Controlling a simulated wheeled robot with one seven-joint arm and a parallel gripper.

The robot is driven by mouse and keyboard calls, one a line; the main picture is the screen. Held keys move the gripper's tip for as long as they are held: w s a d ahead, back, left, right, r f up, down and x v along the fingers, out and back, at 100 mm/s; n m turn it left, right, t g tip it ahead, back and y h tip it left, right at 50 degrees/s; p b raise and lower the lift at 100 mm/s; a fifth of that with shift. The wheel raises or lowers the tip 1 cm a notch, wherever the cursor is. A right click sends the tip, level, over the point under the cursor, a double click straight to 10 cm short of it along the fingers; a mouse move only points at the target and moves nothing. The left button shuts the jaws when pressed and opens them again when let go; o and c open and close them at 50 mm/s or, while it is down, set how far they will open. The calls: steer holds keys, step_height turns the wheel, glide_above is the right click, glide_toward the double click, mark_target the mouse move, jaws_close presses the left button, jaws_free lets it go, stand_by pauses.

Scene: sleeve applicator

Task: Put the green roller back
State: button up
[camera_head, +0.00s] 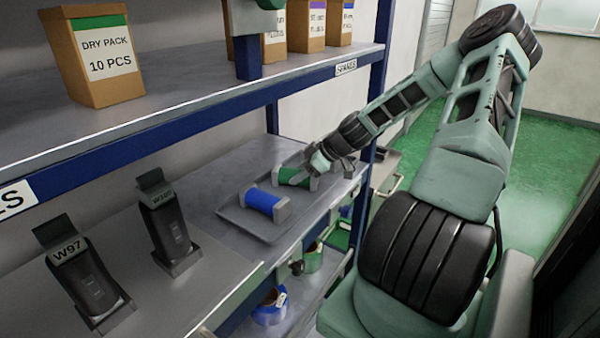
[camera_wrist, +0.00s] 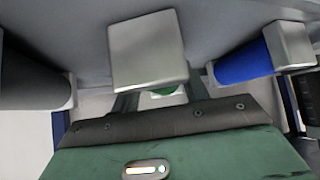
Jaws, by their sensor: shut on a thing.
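The green roller (camera_head: 292,177) lies on a grey tray (camera_head: 238,221) on the middle shelf, between grey end brackets. My gripper (camera_head: 315,168) reaches in from the right and is shut on the roller's right end area. In the wrist view a little green of the roller (camera_wrist: 163,91) shows between my fingers, behind a grey block (camera_wrist: 148,50); most of it is hidden. The blue roller (camera_head: 264,201) sits in its own holder on the same tray, nearer the camera, and shows at the right of the wrist view (camera_wrist: 243,64).
Two black handheld devices (camera_head: 167,226) (camera_head: 85,280) stand on the shelf at left. The upper shelf (camera_head: 190,90) with boxes (camera_head: 93,55) hangs above the tray. A blue post (camera_head: 366,190) stands close beside my forearm. Blue tape (camera_head: 270,307) lies below.

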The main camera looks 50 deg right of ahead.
steer(key=o, duration=1.2)
steer(key=shift+f, duration=0.1)
steer(key=shift+o, duration=0.2)
steer(key=shift+r, duration=0.25)
steer(key=shift+s+d+r, duration=0.15)
steer(key=shift+s+d, duration=0.1)
steer(key=b+v, duration=0.2)
steer(key=v, duration=0.9)
steer(key=shift+s, duration=0.15)
